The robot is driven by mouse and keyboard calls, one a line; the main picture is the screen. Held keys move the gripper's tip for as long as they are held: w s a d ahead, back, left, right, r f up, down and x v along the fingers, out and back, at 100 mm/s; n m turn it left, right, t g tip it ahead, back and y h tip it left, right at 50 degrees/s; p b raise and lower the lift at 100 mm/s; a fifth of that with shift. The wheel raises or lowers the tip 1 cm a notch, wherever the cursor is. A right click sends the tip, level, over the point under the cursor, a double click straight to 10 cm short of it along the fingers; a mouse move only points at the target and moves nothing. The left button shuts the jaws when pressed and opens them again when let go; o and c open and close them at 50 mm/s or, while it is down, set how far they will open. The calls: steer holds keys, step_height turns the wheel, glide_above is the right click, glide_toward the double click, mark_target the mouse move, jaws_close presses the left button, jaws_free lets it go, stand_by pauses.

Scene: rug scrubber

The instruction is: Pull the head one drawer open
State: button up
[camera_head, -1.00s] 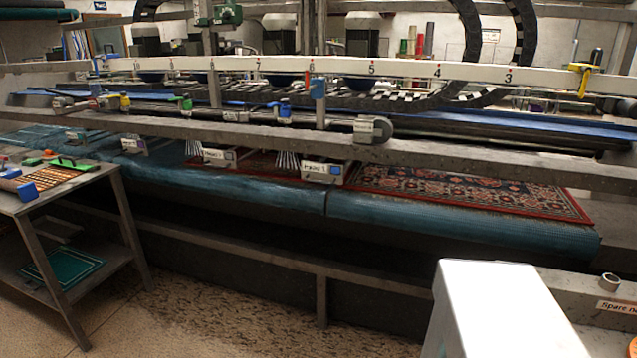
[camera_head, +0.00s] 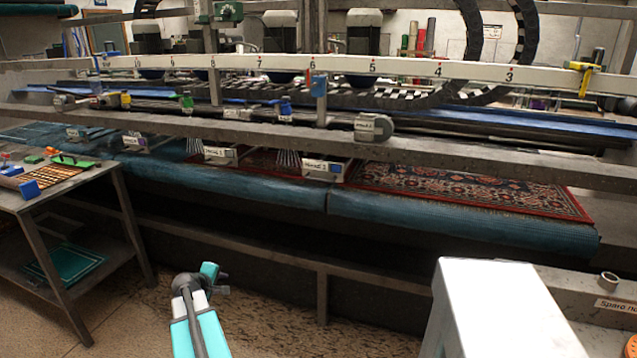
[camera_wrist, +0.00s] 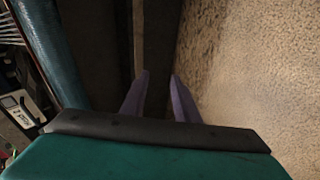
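The head one drawer (camera_head: 323,168) is a pale labelled box front under the long beam, just behind the blue roller. Its label is small, and the drawer looks shut. A similar box front (camera_head: 220,155) sits to its left. My gripper (camera_wrist: 158,80) shows two purple fingers apart with nothing between them, over dark frame and speckled floor. In the head view my teal arm end is low in front of the machine, well short of the drawer. A labelled box front (camera_wrist: 20,108) lies at the left edge of the wrist view; I cannot tell which head it is.
The blue roller (camera_head: 450,222) and the grey beam (camera_head: 270,135) run across the machine front. A patterned red rug (camera_head: 470,190) lies behind the roller at right. A workbench (camera_head: 20,200) with tools stands at left. The speckled floor in front is open.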

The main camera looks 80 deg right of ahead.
steer(key=s+d+r+g+h, duration=0.1)
steer(key=s+d+r+h, duration=0.2)
steer(key=s+d+r, duration=0.9)
steer(key=g+h, duration=0.3)
glide_toward(318, 180)
steer(key=a+r, duration=0.1)
steer(key=a, duration=0.2)
steer(key=shift+w+d+p, duration=0.1)
steer(key=shift+w+p, duration=0.05)
steer(key=shift+p, duration=0.2)
steer(key=shift+d, duration=0.15)
steer(key=shift+f+p+x, duration=0.15)
steer(key=shift+p+x, duration=0.4)
steer(key=shift+x, duration=2.8)
steer(key=shift+f+p+x, duration=0.2)
steer(key=shift+p+x, duration=0.35)
steer(key=shift+x, duration=2.8)
steer(key=shift+w, duration=0.1)
jaws_close()
